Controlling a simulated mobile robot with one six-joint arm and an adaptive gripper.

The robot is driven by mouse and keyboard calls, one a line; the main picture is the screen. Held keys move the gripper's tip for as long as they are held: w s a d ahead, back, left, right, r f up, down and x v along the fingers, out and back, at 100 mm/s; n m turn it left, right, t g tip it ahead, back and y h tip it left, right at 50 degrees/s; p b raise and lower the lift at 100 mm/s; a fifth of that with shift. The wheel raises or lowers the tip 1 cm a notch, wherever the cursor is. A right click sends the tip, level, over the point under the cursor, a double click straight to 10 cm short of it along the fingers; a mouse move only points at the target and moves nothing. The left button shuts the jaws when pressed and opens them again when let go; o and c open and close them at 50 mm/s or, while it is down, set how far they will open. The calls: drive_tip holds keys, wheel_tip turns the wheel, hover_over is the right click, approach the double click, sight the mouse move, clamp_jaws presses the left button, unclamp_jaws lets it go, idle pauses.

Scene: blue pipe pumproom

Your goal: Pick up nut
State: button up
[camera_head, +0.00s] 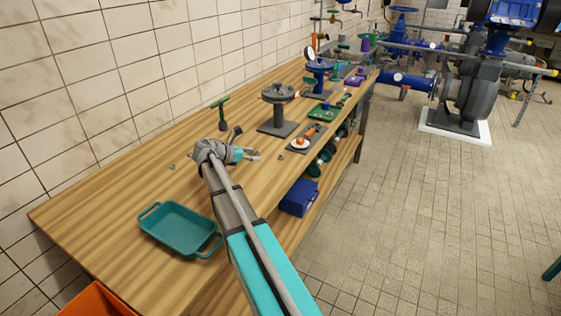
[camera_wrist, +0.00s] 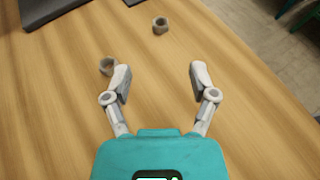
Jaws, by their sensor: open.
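Two small grey-brown nuts lie on the wooden bench in the wrist view. One nut (camera_wrist: 107,66) is just beside the left fingertip, outside the gap between the fingers; I cannot tell whether they touch. The other nut (camera_wrist: 160,25) lies farther ahead, roughly in line with the gap. My gripper (camera_wrist: 160,75) is open, with bare wood between its fingers. In the head view my gripper (camera_head: 250,155) is over the bench, with a small nut (camera_head: 281,157) to its right. Another small nut-like piece (camera_head: 172,166) lies to the left of my wrist.
A teal tray (camera_head: 175,229) stands near the front of the wooden bench (camera_head: 110,205). A green T-handled tool (camera_head: 221,113), a grey flanged stand (camera_head: 278,112) and a plate with an orange-and-white part (camera_head: 302,142) are farther back. A tiled wall borders the left side.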

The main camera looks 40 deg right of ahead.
drive_tip(key=b, duration=0.2)
approach(283, 157)
drive_tip(key=shift+w+d+f, duration=0.25)
drive_tip(key=shift+d+f, duration=0.05)
drive_tip(key=shift+d, duration=0.3)
drive_tip(key=shift+w+d+f, duration=0.25)
drive_tip(key=shift+d+f, duration=0.05)
drive_tip(key=shift+d, duration=0.35)
drive_tip(key=shift+b+x, duration=0.75)
drive_tip(key=shift+x, duration=1.15)
drive_tip(key=shift+s+d+f, duration=0.25)
drive_tip(key=shift+d+f, duration=0.1)
drive_tip(key=shift+d, duration=0.2)
clamp_jaws()
